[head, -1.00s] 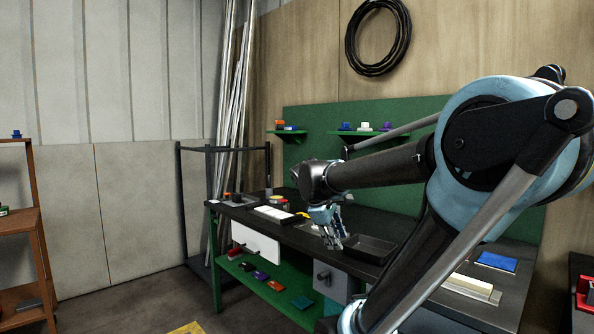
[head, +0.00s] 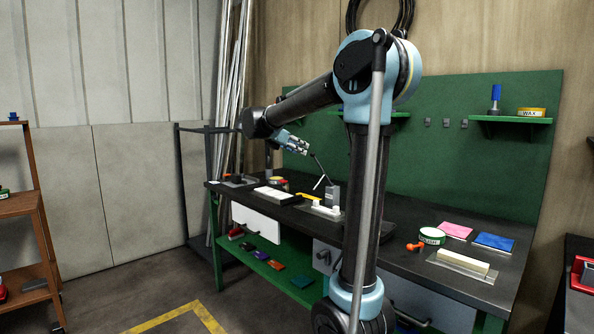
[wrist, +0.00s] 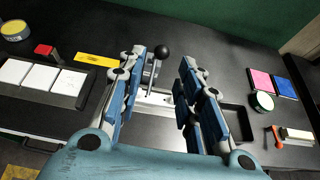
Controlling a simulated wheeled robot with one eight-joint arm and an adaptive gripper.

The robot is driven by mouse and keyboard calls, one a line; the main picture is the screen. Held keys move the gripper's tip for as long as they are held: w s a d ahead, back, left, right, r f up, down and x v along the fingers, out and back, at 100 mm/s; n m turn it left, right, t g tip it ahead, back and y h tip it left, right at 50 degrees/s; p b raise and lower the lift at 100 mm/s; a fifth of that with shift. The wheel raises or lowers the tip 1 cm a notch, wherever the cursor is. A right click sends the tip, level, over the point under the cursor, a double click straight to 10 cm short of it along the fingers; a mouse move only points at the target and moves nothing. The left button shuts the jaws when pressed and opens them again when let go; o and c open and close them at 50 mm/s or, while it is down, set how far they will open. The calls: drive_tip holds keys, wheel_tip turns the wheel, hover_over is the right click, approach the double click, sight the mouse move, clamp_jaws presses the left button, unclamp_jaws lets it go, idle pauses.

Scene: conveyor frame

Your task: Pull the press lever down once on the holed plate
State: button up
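The press stands on the dark bench (head: 408,240). Its lever ends in a black ball knob (wrist: 162,51), seen between my fingers in the wrist view. In the head view the press body (head: 333,191) is a grey post with a thin slanting lever (head: 318,166). A pale plate (wrist: 153,99) lies at the press's foot; its holes are too small to make out. My gripper (head: 304,146) is open and empty, above and left of the press. In the wrist view its fingers (wrist: 163,57) are wide apart; I cannot tell that they touch the knob.
A white-tiled tray (wrist: 42,77) and a yellow strip (wrist: 98,60) lie left of the press. A dark empty tray (wrist: 237,124), a green-banded tin (wrist: 262,101) and pink and blue pads (wrist: 286,87) lie right. My arm hides part of the bench in the head view.

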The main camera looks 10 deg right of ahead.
drive_tip(key=x, duration=0.7)
drive_tip(key=shift+w+d+f, duration=0.2)
drive_tip(key=shift+d, duration=0.1)
drive_tip(key=shift+s+a, duration=0.1)
drive_tip(key=shift+a, duration=0.05)
drive_tip(key=c, duration=0.8)
